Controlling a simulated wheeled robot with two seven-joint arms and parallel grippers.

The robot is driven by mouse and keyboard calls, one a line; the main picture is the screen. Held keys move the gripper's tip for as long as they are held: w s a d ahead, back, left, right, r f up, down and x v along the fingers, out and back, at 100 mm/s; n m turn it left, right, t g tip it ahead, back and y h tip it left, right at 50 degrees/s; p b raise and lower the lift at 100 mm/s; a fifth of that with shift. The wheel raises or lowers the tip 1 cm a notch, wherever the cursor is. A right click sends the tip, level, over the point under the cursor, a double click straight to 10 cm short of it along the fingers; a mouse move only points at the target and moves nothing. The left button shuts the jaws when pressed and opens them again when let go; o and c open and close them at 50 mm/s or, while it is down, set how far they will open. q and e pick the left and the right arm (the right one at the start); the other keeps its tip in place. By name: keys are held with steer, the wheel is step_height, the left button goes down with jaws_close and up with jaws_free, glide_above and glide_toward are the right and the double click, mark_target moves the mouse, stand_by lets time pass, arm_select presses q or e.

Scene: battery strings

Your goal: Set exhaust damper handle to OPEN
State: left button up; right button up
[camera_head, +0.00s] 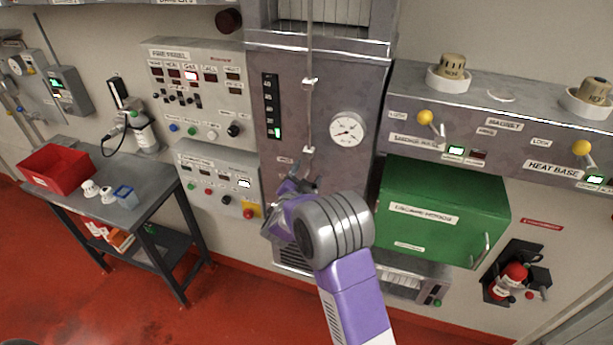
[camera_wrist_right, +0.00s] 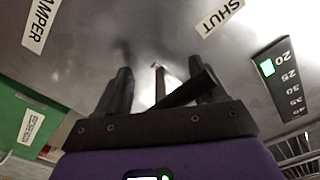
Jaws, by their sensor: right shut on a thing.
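The exhaust damper handle shows in the right wrist view as a dark slanted bar (camera_wrist_right: 182,92) between the fingers, with a small pale metal piece (camera_wrist_right: 158,80) beside it. My right gripper (camera_wrist_right: 160,88) is shut on the handle, in front of the grey metal panel. In the head view my right gripper (camera_head: 292,187) is at the lower part of the grey cabinet (camera_head: 350,90), and it mostly hides the handle. In the wrist view a SHUT label (camera_wrist_right: 219,17) is at upper right and a label ending in AMPER (camera_wrist_right: 41,24) at upper left. My left gripper is not in view.
A vertical rod (camera_head: 309,110) runs down the cabinet above my gripper, beside a round gauge (camera_head: 347,128). A green box (camera_head: 440,210) juts out at right. A control panel with a red knob (camera_head: 249,210) is at left. A table (camera_head: 140,200) stands further left.

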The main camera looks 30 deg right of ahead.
step_height(320, 180, down, 7)
steer(key=b, duration=0.6)
steer(key=shift+s+f, duration=0.1)
steer(key=shift+f, duration=0.1)
steer(key=shift+y, duration=0.3)
steer(key=o, duration=1.3)
steer(key=shift+s, duration=0.1)
steer(key=shift+a, duration=0.1)
steer(key=shift+a, duration=0.1)
